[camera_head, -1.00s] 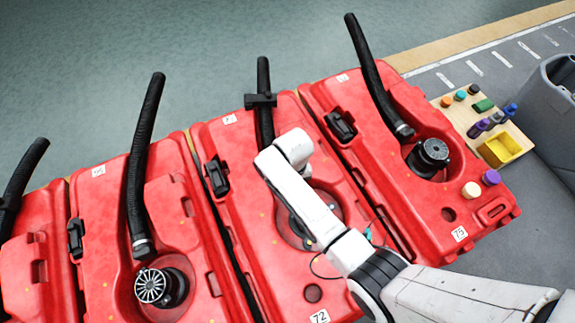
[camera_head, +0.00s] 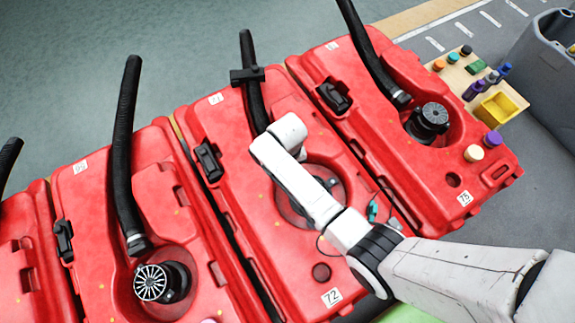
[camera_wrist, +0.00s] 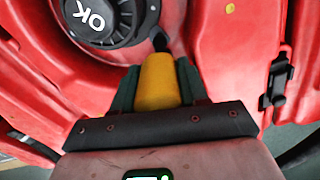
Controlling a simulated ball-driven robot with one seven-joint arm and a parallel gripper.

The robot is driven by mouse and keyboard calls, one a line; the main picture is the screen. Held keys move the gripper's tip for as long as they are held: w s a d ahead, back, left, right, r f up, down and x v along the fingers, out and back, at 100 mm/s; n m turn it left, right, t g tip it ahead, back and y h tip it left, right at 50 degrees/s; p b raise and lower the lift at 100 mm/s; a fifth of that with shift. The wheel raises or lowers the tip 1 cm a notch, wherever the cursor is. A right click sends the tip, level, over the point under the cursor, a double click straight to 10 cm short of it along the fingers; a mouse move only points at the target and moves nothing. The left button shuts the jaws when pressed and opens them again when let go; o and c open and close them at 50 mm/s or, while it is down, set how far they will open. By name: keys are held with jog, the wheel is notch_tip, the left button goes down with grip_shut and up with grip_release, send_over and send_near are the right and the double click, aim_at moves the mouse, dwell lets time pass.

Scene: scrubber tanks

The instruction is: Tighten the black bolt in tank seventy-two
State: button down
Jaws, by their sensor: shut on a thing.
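Tank seventy-two (camera_head: 265,225) is the red tank in the middle of the head view, with its number label (camera_head: 331,297) at the near end. My white arm reaches over it and hides part of its round recess. My gripper (camera_wrist: 157,76) is shut on a yellow, handle-like piece (camera_wrist: 158,88) between its dark green fingers. A short dark piece (camera_wrist: 160,40) shows at its far end, beside a black round cap marked OK (camera_wrist: 100,20). I cannot tell whether that dark piece is the bolt or a tool tip. The gripper is hidden in the head view.
Tank 75 (camera_head: 340,120) stands to the right, with two small caps on it. Another red tank (camera_head: 100,220) with a black hose (camera_head: 122,150) stands to the left. A tray with a yellow bin (camera_head: 497,110) and small items lies beyond tank 75. Grey-green floor is clear behind.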

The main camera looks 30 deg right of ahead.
jog(key=shift+p, duration=0.55)
jog(key=c, duration=1.2)
grip_release()
grip_shut()
jog(key=shift+s+f, duration=0.1)
jog(key=shift+f, duration=1.1)
dwell(1.2)
jog(key=shift+r, duration=0.1)
jog(key=shift+r+p, duration=2.35)
jog(key=shift+r, duration=0.15)
